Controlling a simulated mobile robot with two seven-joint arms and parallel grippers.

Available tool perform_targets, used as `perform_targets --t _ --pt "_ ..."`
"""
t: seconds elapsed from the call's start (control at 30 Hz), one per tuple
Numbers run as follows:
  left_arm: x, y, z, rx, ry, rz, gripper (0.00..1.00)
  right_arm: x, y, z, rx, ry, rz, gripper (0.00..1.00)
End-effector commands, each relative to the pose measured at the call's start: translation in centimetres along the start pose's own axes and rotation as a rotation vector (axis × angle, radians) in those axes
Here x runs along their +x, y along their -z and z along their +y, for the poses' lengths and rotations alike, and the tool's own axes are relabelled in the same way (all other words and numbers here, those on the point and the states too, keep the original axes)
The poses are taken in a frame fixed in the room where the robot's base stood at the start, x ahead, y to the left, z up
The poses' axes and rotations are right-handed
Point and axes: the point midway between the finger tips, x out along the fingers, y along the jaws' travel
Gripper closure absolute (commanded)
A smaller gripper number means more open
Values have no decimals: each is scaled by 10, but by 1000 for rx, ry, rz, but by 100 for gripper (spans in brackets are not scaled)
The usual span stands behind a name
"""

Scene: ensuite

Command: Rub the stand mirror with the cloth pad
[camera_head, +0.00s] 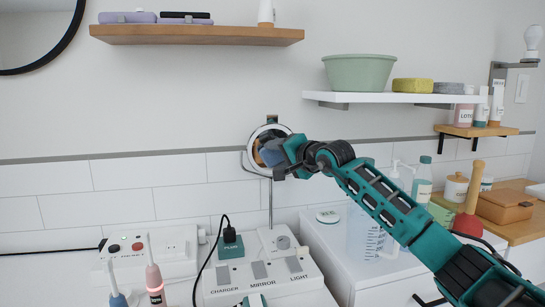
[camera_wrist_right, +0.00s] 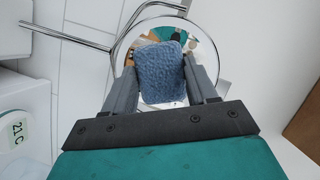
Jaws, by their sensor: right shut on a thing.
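The stand mirror (camera_head: 254,141) is a small round mirror with a chrome rim on a thin upright post, in front of the tiled wall. Its rim (camera_wrist_right: 120,52) and reflecting face show behind the pad in the wrist view. My right gripper (camera_head: 284,153) is at the mirror's right side, shut on the blue cloth pad (camera_head: 271,152). In the wrist view the fuzzy pad (camera_wrist_right: 161,72) sits between both fingers and covers the mirror's middle. The pad is at or very near the glass; I cannot tell whether it touches. My left gripper is not in view.
Toothbrushes stand at the lower left. A white shelf (camera_head: 420,98) with a green basin (camera_head: 359,72) hangs above my right arm. Bottles stand behind the arm.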

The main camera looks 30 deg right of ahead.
Motion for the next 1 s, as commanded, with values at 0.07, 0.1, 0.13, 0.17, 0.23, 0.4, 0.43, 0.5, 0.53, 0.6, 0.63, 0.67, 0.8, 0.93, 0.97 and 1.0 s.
perform_targets --t 0.07,0.1,0.13,0.17,0.23,0.4,0.43,0.5,0.53,0.6,0.63,0.67,0.8,0.93,0.97,1.0 --pt "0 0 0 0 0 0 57 -1 2 1 0 -1 1 76" --pt "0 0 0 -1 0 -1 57 -1 4 2 -1 -2 2 76" --pt "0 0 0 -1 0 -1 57 -2 6 3 0 -2 2 76" --pt "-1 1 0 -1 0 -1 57 -3 8 4 0 -1 2 76" --pt "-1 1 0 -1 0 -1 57 -5 14 7 -1 -1 2 76" --pt "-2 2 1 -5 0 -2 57 -9 27 14 0 -2 2 76" --pt "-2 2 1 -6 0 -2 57 -10 29 16 0 -2 2 76" --pt "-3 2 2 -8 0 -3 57 -11 32 18 -1 -2 1 76" --pt "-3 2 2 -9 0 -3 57 -11 33 18 0 -1 0 76" --pt "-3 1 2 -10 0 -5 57 -12 35 19 0 -1 1 76" --pt "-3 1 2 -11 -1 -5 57 -12 35 19 0 -1 1 76" --pt "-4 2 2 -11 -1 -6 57 -11 36 19 -1 -1 1 76" --pt "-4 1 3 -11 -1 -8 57 -10 33 18 -1 1 0 76" --pt "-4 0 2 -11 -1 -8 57 -6 23 13 -1 1 -2 76" --pt "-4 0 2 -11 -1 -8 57 -6 21 12 -1 1 -2 76" --pt "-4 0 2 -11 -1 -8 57 -5 18 10 -1 1 -1 76"
